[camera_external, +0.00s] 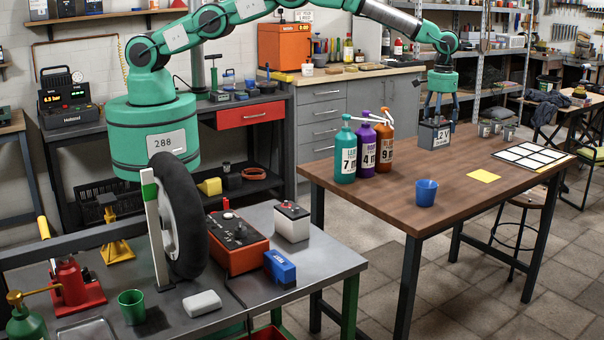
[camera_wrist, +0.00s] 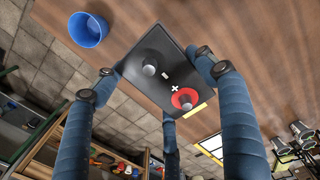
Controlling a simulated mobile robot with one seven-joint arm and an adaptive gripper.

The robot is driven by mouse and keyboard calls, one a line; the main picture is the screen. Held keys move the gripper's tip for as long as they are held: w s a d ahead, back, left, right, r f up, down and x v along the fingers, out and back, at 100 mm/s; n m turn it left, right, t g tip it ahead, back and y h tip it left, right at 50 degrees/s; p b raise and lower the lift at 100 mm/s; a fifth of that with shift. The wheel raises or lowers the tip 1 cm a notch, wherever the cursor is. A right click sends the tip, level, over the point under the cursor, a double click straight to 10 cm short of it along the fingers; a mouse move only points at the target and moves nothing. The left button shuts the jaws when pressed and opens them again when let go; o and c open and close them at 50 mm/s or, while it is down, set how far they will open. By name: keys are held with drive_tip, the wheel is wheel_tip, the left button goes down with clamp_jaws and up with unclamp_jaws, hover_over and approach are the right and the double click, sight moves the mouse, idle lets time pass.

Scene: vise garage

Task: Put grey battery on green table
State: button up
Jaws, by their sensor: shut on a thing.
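The grey battery (camera_external: 434,136) is in my gripper (camera_external: 437,118) over the brown wooden table (camera_external: 400,210), marked "12 V". In the wrist view the battery (camera_wrist: 157,72) shows a dark top with two terminals, one ringed red beside a plus sign. The fingers of my gripper (camera_wrist: 155,75) close around its sides. I cannot tell whether its underside touches the wood. The table with green legs and a grey metal top (camera_external: 335,262) stands at the front left, apart from the wooden table.
Bottles (camera_external: 365,150) and a blue cup (camera_external: 426,192) stand on the wooden table.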

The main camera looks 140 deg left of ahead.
drive_tip(key=shift+r, duration=0.8)
drive_tip(key=shift+w+d, duration=0.25)
drive_tip(key=w+d+n+b, duration=0.2)
drive_tip(key=w+d+n, duration=0.25)
drive_tip(key=d, duration=0.85)
drive_tip(key=w+d+n+b, duration=0.25)
drive_tip(key=d+n, duration=0.25)
drive_tip(key=d, duration=0.8)
drive_tip(key=s+d+n+b, duration=0.25)
drive_tip(key=d+n, duration=0.55)
drive_tip(key=d, duration=1.5)
wheel_tip(320, 180, down, 13)
drive_tip(key=shift+d, duration=0.35)
drive_tip(key=shift+s+n, duration=0.1)
drive_tip(key=shift+n, duration=0.15)
drive_tip(key=shift+f+b, duration=0.35)
drive_tip(key=shift+f, duration=2.65)
